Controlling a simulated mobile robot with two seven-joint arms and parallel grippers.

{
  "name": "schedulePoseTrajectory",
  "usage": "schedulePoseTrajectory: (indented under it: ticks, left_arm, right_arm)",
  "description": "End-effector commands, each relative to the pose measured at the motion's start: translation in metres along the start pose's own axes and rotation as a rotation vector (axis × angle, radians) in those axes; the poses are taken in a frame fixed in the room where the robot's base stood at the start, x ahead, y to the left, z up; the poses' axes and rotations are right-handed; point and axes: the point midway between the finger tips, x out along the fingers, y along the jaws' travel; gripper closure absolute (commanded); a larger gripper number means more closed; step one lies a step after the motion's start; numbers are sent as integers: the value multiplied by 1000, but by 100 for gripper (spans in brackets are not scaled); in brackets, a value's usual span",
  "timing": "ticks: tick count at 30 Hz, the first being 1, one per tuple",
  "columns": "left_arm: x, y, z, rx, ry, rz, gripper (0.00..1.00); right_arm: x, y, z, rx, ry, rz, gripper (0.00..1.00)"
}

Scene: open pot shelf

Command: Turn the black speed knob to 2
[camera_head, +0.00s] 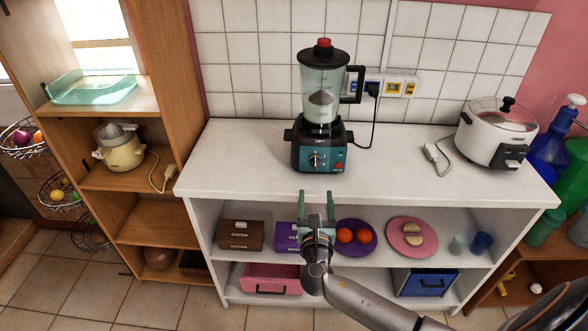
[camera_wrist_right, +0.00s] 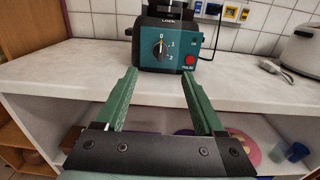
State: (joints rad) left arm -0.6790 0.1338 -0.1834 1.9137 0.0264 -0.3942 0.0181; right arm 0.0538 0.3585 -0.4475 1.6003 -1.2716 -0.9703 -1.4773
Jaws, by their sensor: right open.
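The blender (camera_head: 322,115) stands on the white counter with a dark base and a teal front panel. Its black speed knob (camera_head: 316,160) is on that panel; in the right wrist view the knob (camera_wrist_right: 159,48) has marks 0, 1 and 2 around it. Its pointer looks upright, toward 0. A red button (camera_wrist_right: 190,59) sits right of the knob. My right gripper (camera_head: 316,206) is open and empty in front of the counter edge, its fingers (camera_wrist_right: 159,82) pointing at the panel, apart from the knob. My left gripper is not in view.
The white counter (camera_head: 245,150) is clear in front of the blender. A cord runs from the blender to wall sockets (camera_head: 393,88). A white cooker (camera_head: 493,137) stands at right. Below are boxes and plates on the shelf; a wooden shelf (camera_head: 160,100) stands left.

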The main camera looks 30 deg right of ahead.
Motion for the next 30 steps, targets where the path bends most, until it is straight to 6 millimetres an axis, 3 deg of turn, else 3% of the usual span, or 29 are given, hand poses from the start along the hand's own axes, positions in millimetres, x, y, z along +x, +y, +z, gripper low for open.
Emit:
schedulePoseTrajectory:
  ticks: [5, 19, 30]
  left_arm:
    - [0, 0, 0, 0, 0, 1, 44]
    - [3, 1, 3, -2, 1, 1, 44]
    - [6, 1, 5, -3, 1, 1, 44]
  right_arm:
    - [16, 0, 2, -9, -8, -3, 29]
    - [102, 0, 2, -5, -5, -3, 29]
    - [124, 0, 1, -4, -3, 0, 29]
